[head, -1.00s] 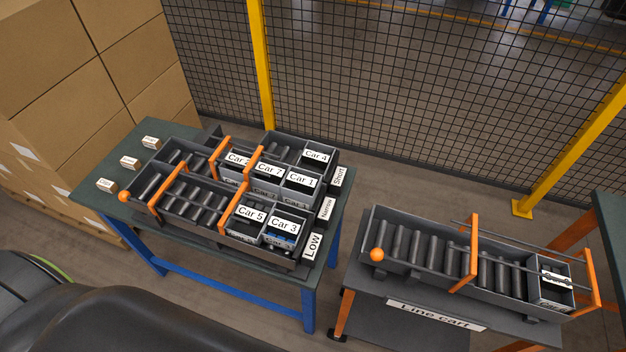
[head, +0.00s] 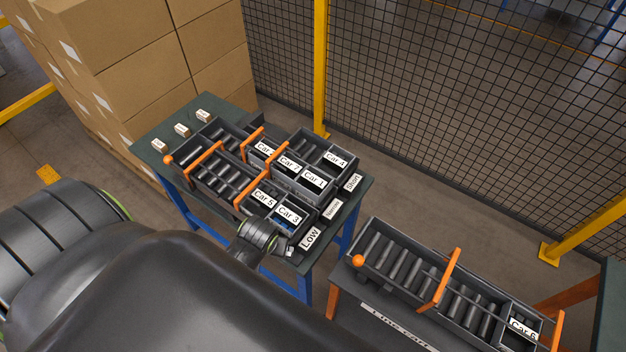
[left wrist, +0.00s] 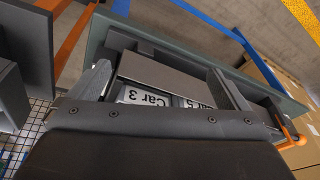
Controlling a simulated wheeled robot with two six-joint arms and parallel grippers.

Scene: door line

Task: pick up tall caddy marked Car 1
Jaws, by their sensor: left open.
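The caddy marked Car 1 (head: 314,179) stands at the right end of the middle lane of the rack on the table, behind the Car 3 caddy (head: 290,215). My left gripper shows in the left wrist view (left wrist: 160,70), open, its fingers apart with nothing held between them. In the head view my left wrist is at the rack's front right, beside Car 3; the fingers are hard to make out there. I cannot make out Car 1 in that view.
Car 7 (head: 290,163) is left of Car 1, Car 4 (head: 336,160) behind it, and Car 5 (head: 264,198) in the front lane. Orange bars (head: 262,171) cross the lanes. A Low sign (head: 310,237) stands at the front right. The line cart (head: 400,320) holds Car 6 (head: 523,328).

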